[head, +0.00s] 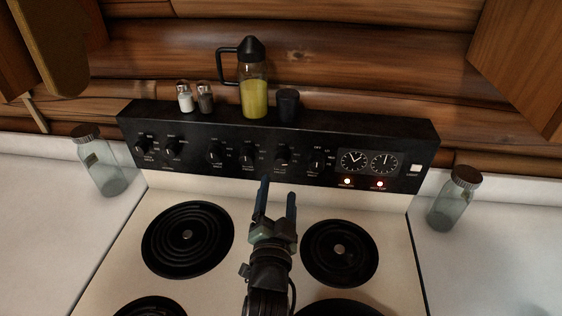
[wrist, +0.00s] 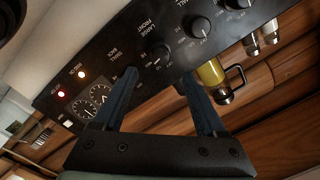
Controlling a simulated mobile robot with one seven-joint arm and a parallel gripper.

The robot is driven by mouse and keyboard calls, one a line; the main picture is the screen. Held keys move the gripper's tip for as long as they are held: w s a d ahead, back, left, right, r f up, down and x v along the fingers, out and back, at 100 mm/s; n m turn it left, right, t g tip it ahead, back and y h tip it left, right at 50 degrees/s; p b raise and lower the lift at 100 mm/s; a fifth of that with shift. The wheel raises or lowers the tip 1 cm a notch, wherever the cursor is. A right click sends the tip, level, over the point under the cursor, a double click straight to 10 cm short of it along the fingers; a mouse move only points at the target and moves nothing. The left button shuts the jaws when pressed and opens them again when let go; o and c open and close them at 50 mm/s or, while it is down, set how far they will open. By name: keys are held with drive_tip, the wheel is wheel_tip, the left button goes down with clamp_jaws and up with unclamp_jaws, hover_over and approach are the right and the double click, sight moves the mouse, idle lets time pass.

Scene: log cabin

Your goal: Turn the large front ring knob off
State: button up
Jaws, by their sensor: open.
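The stove's black control panel (head: 225,135) carries a row of dark knobs. The large front knob (wrist: 161,55), beside a "LARGE FRONT" label in the wrist view, seems to be the second from the right of the row in the head view (head: 282,157). My gripper (head: 278,188) is open and empty, its two blue fingers pointing at the panel just below this knob. In the wrist view the fingertips (wrist: 158,75) lie on either side of the knob, seemingly apart from it. The left finger partly hides the neighbouring knob.
Two indicator lights (head: 347,181) glow below the clock dials (head: 353,161). A yellow-filled bottle (head: 254,98), two shakers (head: 185,98) and a dark cup (head: 288,105) stand on the panel. Coil burners (head: 188,240) lie below. Glass jars (head: 454,200) stand on the counters.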

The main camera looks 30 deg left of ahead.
sight(281, 165)
drive_tip(key=p+x, duration=0.1)
drive_tip(key=x, duration=0.7)
clamp_jaws()
idle(0.4)
